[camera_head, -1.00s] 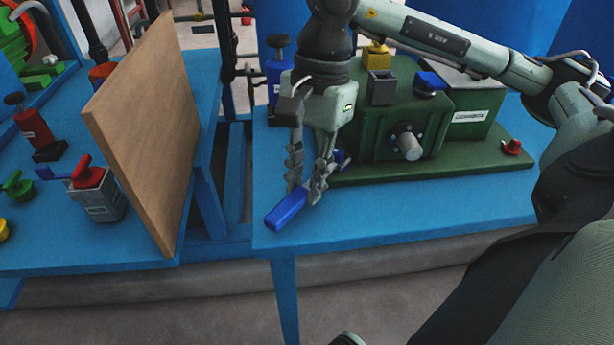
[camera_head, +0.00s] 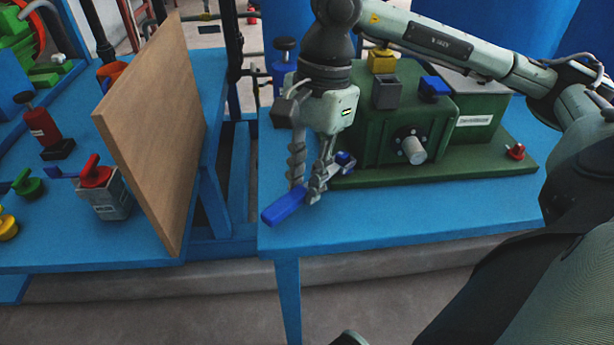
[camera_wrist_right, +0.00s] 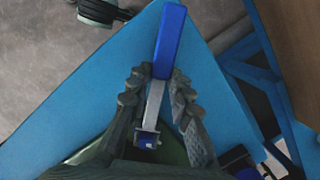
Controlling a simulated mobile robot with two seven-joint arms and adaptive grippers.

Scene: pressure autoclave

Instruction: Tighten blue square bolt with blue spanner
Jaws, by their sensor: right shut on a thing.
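The blue spanner has a blue handle (camera_head: 283,209) and a grey metal shaft. It lies low over the front left of the right-hand blue table, beside the green machine. My right gripper (camera_head: 308,186) points down with its fingers on both sides of the spanner, shut on it. The right wrist view shows the blue handle (camera_wrist_right: 170,40) reaching out past the fingertips and the shaft (camera_wrist_right: 154,100) between the fingers. A small blue piece (camera_head: 344,158) shows at the spanner's far end, by the machine's base; I cannot tell whether this is the square bolt seated in the jaw. My left gripper is out of view.
The green machine (camera_head: 405,125) stands just right of my gripper, with a grey cylinder (camera_head: 413,150) on its front. A brown upright board (camera_head: 150,130) stands left, across a gap. The table front is clear.

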